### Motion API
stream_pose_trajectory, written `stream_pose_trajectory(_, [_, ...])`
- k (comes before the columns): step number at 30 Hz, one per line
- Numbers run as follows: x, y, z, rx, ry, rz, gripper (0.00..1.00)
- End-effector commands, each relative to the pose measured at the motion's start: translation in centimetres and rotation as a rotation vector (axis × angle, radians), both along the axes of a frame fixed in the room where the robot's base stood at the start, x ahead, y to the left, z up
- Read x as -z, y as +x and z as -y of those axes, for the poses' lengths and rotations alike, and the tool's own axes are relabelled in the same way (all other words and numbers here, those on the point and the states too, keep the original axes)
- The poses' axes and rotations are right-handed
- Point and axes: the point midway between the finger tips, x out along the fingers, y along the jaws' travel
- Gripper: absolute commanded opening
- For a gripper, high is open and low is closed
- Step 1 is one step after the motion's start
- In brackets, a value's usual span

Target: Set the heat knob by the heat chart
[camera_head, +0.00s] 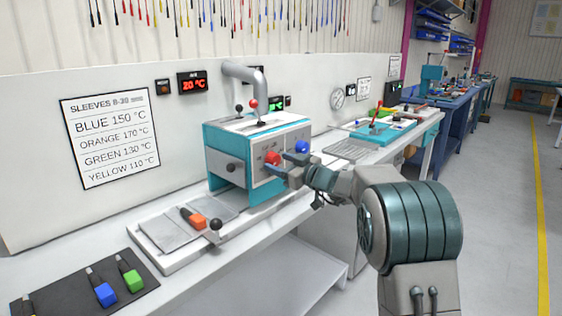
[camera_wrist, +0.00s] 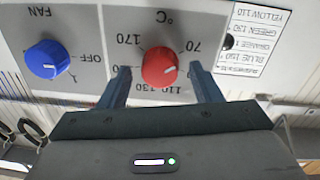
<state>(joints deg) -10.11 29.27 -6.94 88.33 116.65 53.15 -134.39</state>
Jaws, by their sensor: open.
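The heat chart (camera_head: 110,138) on the wall reads, for sleeves, blue 150, orange 170, green 130 and yellow 110 °C. The red heat knob (camera_wrist: 160,67) is on the front of the teal and white heater box (camera_head: 228,138); it also shows in the head view (camera_head: 271,157). In the wrist view, which is upside down, its white mark points right, towards the 70 side; some numbers are hidden by my fingers. My gripper (camera_head: 284,164) is open, one finger on each side of the knob; contact cannot be told. An orange-sleeved piece (camera_head: 196,219) lies on the tray before the heater.
A blue fan knob (camera_wrist: 47,60) is beside the red one. A red display (camera_head: 192,83) reads 20 °C. Blue (camera_head: 105,294) and green (camera_head: 133,281) pieces lie on a dark mat at front left. A lever with a black ball (camera_head: 215,224) stands at the tray's edge.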

Motion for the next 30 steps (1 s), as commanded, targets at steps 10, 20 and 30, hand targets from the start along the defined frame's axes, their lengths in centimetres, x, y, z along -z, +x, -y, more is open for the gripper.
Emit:
stream_pose_trajectory(10, [0.02,0.13,-0.16,0.0,0.0,0.0,0.47])
stream_pose_trajectory(20, [0.09,0.12,-0.15,0.0,0.003,-0.003,0.13])
stream_pose_trajectory(30, [0.61,0.08,-0.09,0.001,0.067,-0.082,0.13])
